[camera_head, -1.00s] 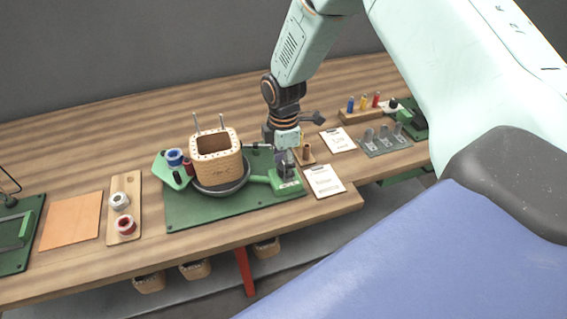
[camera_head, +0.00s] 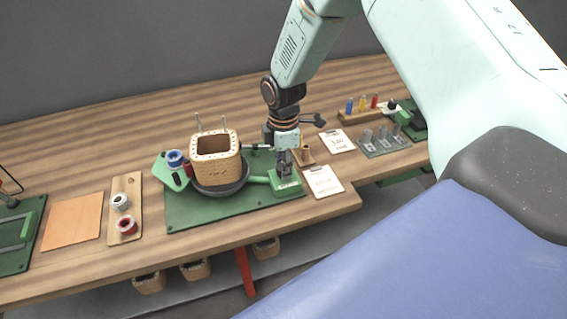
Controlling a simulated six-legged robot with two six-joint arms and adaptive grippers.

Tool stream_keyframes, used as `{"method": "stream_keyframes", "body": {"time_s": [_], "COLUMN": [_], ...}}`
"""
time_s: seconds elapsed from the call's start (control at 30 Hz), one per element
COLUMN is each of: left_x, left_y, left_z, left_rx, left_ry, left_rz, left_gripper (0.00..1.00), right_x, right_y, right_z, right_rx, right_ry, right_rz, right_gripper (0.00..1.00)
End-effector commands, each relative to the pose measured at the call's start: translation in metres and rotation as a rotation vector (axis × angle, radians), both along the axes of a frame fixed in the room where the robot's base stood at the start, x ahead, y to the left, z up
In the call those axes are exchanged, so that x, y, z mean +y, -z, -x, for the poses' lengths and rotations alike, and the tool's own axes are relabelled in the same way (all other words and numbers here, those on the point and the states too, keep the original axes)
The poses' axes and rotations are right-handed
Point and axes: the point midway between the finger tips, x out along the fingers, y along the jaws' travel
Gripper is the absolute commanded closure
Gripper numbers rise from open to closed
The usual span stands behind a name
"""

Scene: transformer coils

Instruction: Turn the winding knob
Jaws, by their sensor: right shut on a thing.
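The winding machine stands on a green base (camera_head: 205,211) on the workbench. A square wooden coil former (camera_head: 216,168) with a hole in its top sits upright on the machine's round dark turntable (camera_head: 218,189). A green housing (camera_head: 287,186) stands at the right end of the base. My right gripper (camera_head: 283,163) points down onto the top of this housing and is shut there. The knob is mostly hidden between its fingers. A blue-and-white spool (camera_head: 174,158) sits on a green bracket left of the former. My left gripper is not in view.
Clipboards (camera_head: 324,182) lie right of the machine. A grey rack (camera_head: 383,143) and a block with coloured pegs (camera_head: 361,108) stand farther right. A wooden spool tray (camera_head: 124,208) and an orange sheet (camera_head: 72,221) lie left. Baskets (camera_head: 196,269) sit below the bench.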

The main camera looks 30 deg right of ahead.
Motion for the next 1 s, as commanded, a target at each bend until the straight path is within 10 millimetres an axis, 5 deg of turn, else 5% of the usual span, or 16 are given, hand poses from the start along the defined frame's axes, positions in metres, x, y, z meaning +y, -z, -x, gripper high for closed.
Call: {"method": "stream_keyframes", "body": {"time_s": [1.0], "left_x": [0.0], "left_y": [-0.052], "left_z": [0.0], "left_rx": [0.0], "left_ry": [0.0], "left_rz": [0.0], "left_gripper": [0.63], "right_x": [0.0], "right_y": [0.001], "right_z": [0.003], "right_rx": [0.01], "right_ry": [0.902], "right_rz": [0.0], "right_gripper": [0.94]}}
